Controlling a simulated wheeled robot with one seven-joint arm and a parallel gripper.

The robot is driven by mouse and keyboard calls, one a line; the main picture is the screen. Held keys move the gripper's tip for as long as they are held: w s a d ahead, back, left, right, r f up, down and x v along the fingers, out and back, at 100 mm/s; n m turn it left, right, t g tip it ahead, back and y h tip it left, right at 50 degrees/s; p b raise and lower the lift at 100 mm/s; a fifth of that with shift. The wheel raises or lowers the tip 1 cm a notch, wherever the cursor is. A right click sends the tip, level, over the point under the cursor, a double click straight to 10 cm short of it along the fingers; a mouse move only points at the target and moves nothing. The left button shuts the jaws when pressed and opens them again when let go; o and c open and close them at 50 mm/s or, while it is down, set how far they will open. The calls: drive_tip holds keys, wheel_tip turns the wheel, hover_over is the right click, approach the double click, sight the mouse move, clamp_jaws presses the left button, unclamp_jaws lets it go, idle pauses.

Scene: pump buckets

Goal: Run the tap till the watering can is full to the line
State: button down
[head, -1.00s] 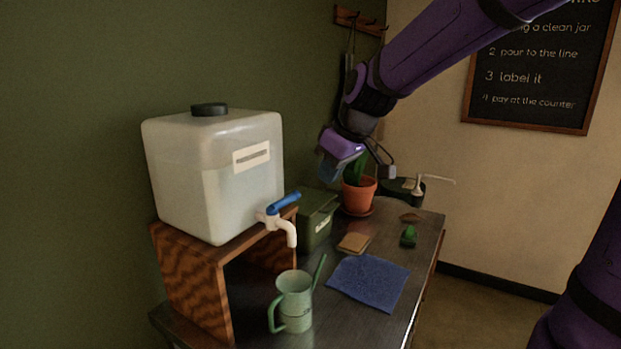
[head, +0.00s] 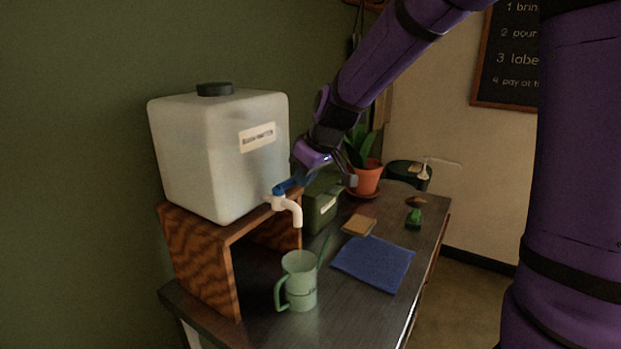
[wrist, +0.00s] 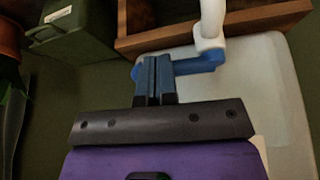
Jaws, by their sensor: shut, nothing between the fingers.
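The tap (head: 290,205) is white with a blue lever (head: 283,188) and sits low on the front of a translucent tank (head: 215,155). No stream shows below its spout. The pale green watering can (head: 300,282) stands upright on the counter beneath the spout; its inside and water level cannot be made out. My gripper (head: 296,181) is at the blue lever, its fingers shut and empty. In the wrist view the closed fingertips (wrist: 154,72) overlap the blue lever (wrist: 205,62); I cannot tell whether they touch it.
The tank stands on a wooden stand (head: 205,262). A dark green box (head: 322,205) and a potted plant (head: 366,178) stand behind the tap. A blue cloth (head: 374,262), a sponge (head: 359,226) and a small green object (head: 414,218) lie on the counter (head: 350,310).

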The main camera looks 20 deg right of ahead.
drive_tip(key=shift+w+a+r, duration=0.1)
drive_tip(key=shift+w+a, duration=0.2)
drive_tip(key=shift+w, duration=0.35)
